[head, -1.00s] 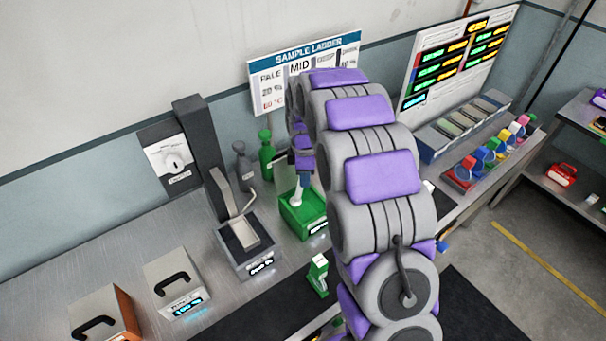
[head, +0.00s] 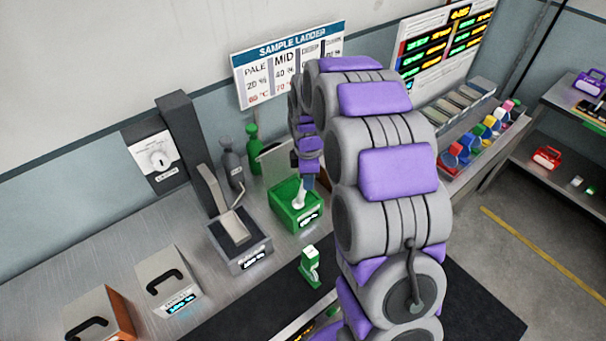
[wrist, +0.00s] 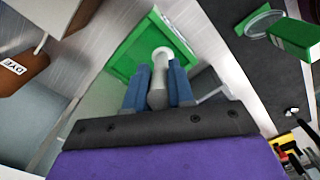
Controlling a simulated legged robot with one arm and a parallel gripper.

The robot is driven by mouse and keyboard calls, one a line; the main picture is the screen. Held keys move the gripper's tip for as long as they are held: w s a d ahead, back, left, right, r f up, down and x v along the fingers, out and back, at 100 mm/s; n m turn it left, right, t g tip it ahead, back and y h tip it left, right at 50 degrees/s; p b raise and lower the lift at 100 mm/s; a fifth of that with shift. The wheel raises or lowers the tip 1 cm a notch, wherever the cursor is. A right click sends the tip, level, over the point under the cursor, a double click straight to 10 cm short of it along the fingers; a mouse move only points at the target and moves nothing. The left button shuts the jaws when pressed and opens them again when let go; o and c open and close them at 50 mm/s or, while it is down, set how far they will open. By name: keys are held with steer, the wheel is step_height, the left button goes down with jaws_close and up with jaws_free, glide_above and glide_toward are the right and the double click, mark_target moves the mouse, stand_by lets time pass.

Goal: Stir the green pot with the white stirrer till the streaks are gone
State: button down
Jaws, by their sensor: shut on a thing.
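The green pot (head: 299,215) is an open square green box on the metal counter, with a lit label on its front. The white stirrer (wrist: 160,75) is upright in my gripper (wrist: 158,92), its lower end inside the pot. In the wrist view the pot (wrist: 128,62) lies beyond the blue fingers, which are shut on the stirrer's shaft. In the head view my gripper (head: 306,182) is above the pot.
A grey unit with a raised lid (head: 238,243) stands left of the pot. Green (head: 254,150) and grey (head: 231,163) bottles stand behind. Handled boxes (head: 168,282) stand at the front left.

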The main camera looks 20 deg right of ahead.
steer(key=shift+s+d, duration=0.15)
steer(key=shift+d, duration=0.1)
steer(key=shift+w+d+p, duration=0.15)
steer(key=shift+w+d, duration=0.15)
steer(key=shift+d, duration=0.35)
steer(key=shift+w+d+p, duration=0.15)
steer(key=shift+w+d, duration=0.1)
steer(key=shift+d, duration=0.35)
steer(key=w, duration=0.1)
steer(key=w+a+p, duration=0.1)
steer(key=w, duration=0.1)
steer(key=w+a, duration=0.1)
steer(key=w, duration=0.1)
steer(key=shift+p, duration=0.35)
steer(key=shift+s+a, duration=0.1)
steer(key=shift+a, duration=0.05)
stand_by(0.3)
